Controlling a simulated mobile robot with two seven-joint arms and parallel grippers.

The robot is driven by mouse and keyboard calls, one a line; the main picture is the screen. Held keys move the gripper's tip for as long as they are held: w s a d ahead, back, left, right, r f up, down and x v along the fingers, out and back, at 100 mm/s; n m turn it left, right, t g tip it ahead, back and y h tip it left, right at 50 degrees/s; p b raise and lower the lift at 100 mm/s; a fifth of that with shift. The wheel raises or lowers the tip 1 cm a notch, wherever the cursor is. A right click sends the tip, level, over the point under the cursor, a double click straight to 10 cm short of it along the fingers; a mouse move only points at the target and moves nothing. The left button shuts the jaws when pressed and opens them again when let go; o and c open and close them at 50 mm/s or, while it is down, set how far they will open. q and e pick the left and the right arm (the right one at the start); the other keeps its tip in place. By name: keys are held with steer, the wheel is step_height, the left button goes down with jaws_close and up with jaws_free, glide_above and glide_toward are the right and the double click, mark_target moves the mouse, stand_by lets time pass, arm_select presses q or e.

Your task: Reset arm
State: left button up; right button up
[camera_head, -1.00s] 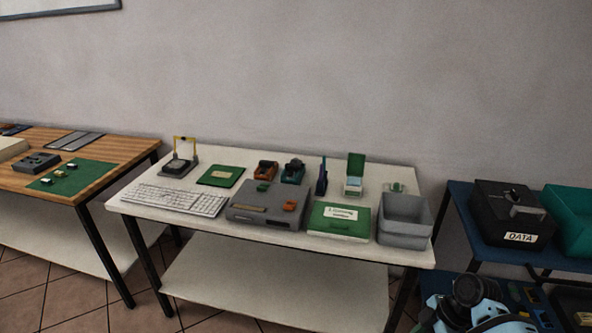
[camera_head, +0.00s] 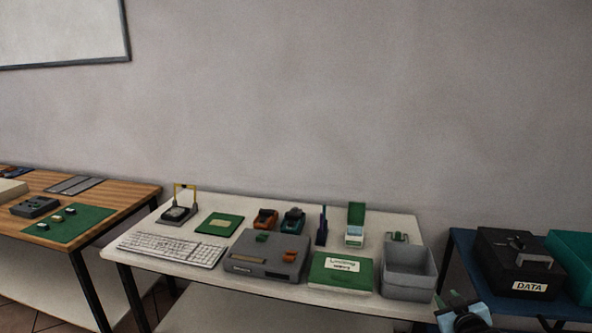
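Part of my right arm, light blue and black, shows at the bottom right edge of the view, in front of the gap between the white table (camera_head: 205,309) and the blue table (camera_head: 462,258). My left arm and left gripper are out of view.
The white table holds a keyboard (camera_head: 170,249), a grey console (camera_head: 262,262), a green box (camera_head: 340,277), a grey bin (camera_head: 408,281) and small gadgets. A black DATA box (camera_head: 518,266) and teal bin (camera_head: 572,252) stand right. A wooden table (camera_head: 125,199) stands left.

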steer(key=s+a+f+g+y, duration=0.1)
steer(key=s+a+f, duration=0.4)
steer(key=s+f, duration=0.4)
steer(key=s+a+f+g+y, duration=0.1)
steer(key=s+a+f, duration=0.55)
steer(key=s, duration=0.45)
steer(key=s+a+f+g+y, duration=0.1)
steer(key=s+a+f, duration=0.1)
steer(key=s, duration=1)
steer(key=s+a+f+m+g, duration=0.1)
steer(key=s+a, duration=0.4)
steer(key=s, duration=0.8)
steer(key=shift+s+a+f+g+y, duration=0.2)
steer(key=shift+f+g+y, duration=0.3)
steer(key=shift+g, duration=0.3)
steer(key=shift+f, duration=0.15)
